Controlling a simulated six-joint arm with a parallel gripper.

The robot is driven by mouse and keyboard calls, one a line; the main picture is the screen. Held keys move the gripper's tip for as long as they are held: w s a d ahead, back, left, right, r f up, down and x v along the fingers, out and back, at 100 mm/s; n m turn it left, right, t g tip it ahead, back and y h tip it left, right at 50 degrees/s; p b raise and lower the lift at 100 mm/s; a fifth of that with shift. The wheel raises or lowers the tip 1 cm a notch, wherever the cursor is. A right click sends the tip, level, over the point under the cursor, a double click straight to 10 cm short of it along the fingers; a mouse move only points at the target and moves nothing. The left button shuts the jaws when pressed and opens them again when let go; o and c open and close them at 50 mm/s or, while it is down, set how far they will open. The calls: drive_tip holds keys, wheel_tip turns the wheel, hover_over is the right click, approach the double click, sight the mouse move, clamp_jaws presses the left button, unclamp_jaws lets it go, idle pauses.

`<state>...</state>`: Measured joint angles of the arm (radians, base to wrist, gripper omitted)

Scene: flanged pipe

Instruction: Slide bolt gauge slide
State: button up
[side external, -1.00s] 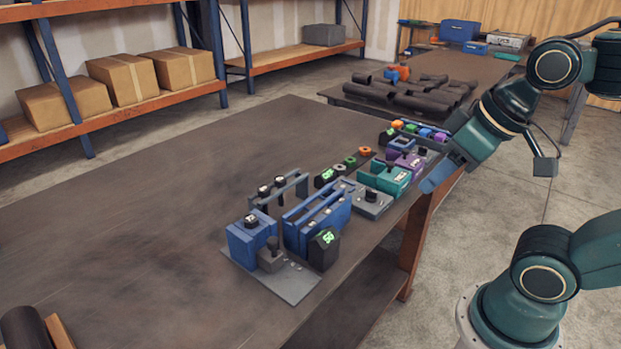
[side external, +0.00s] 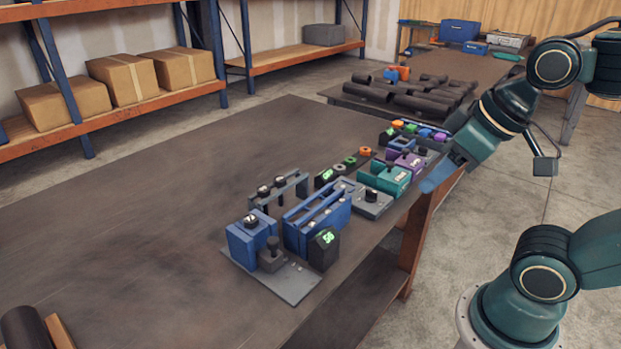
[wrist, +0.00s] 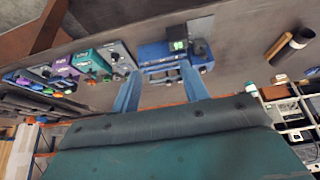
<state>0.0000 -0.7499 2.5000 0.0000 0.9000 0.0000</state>
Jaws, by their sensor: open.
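I cannot tell for sure which fixture carries the bolt gauge slide. A blue railed fixture (side external: 318,214) stands on the table with a black block (side external: 323,250) showing green digits at its near end. A grey plate with a black knob (side external: 370,197) lies beyond it. A blue block with a dial (side external: 250,236) and a grey lever (side external: 271,258) stand on the near base plate. My gripper (side external: 430,187) is open, beyond the table's right edge, apart from all fixtures. In the wrist view its two blue fingers (wrist: 159,70) are spread, with a blue fixture (wrist: 165,52) beyond them.
A teal block (side external: 388,179), a purple block (side external: 408,162) and several small coloured parts stand farther along the table's right edge. A dark bracket with knobs (side external: 281,189) stands left of the railed fixture. The table's left side (side external: 150,200) is largely clear.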

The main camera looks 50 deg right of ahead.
drive_tip(key=shift+w+r, duration=0.1)
drive_tip(key=n+g, duration=0.3)
drive_tip(key=g, duration=0.3)
hover_over(272, 240)
wheel_tip(272, 240, down, 4)
drive_tip(key=f, duration=0.1)
drive_tip(key=shift+r, duration=0.25)
drive_tip(key=shift+f, duration=0.1)
drive_tip(key=shift+f, duration=6.8)
drive_tip(key=shift+c, duration=0.5)
clamp_jaws()
